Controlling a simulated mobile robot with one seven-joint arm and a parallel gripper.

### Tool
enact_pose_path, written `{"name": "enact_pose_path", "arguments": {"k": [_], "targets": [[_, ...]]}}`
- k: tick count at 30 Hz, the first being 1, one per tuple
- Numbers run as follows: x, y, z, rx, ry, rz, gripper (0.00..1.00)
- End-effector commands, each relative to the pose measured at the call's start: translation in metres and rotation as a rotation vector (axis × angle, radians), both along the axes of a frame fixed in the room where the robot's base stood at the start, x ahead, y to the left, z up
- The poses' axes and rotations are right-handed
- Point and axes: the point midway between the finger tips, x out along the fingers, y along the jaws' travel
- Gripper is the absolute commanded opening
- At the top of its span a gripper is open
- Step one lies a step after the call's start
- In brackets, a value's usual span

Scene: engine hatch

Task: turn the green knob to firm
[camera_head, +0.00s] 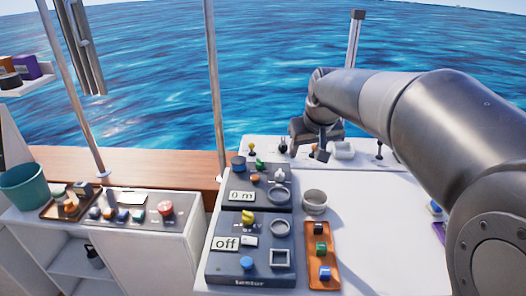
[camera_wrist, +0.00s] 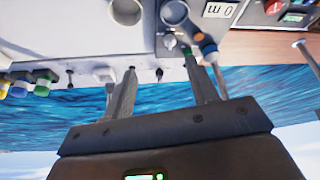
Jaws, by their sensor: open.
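A small green knob (camera_head: 260,164) stands at the back of the dark grey box with the "0 m" display, between a blue knob and a white one. In the wrist view, which is upside down, the green knob (camera_wrist: 187,51) shows only as a small patch by the tip of the right finger. No "firm" mark can be read. My gripper (camera_head: 321,152) is over the rear white panel, right of the box; in the wrist view its fingers (camera_wrist: 160,67) are apart with nothing between them. I cannot tell whether a finger touches the knob.
In front is a second grey box (camera_head: 215,262) showing "off", with yellow and blue knobs. An orange tray (camera_head: 324,228) of small coloured blocks and a round grey cup (camera_head: 314,202) stand to the right. Small levers line the rear panel (camera_head: 360,155). The white counter (camera_head: 385,235) has free room.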

Motion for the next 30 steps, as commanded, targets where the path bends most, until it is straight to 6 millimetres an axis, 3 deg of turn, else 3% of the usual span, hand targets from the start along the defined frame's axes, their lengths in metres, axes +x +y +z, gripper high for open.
{"name": "enact_pose_path", "arguments": {"k": [1, 6, 15, 21, 30], "targets": [[0.019, 0.008, -0.006, -0.003, 0.007, 0.018, 0.53], [0.075, 0.035, -0.025, -0.012, 0.015, 0.079, 0.53], [0.162, 0.087, -0.079, -0.033, 0.029, 0.184, 0.53], [0.192, 0.110, -0.106, -0.041, 0.030, 0.229, 0.53], [0.205, 0.118, -0.130, -0.044, 0.033, 0.241, 0.53]]}}
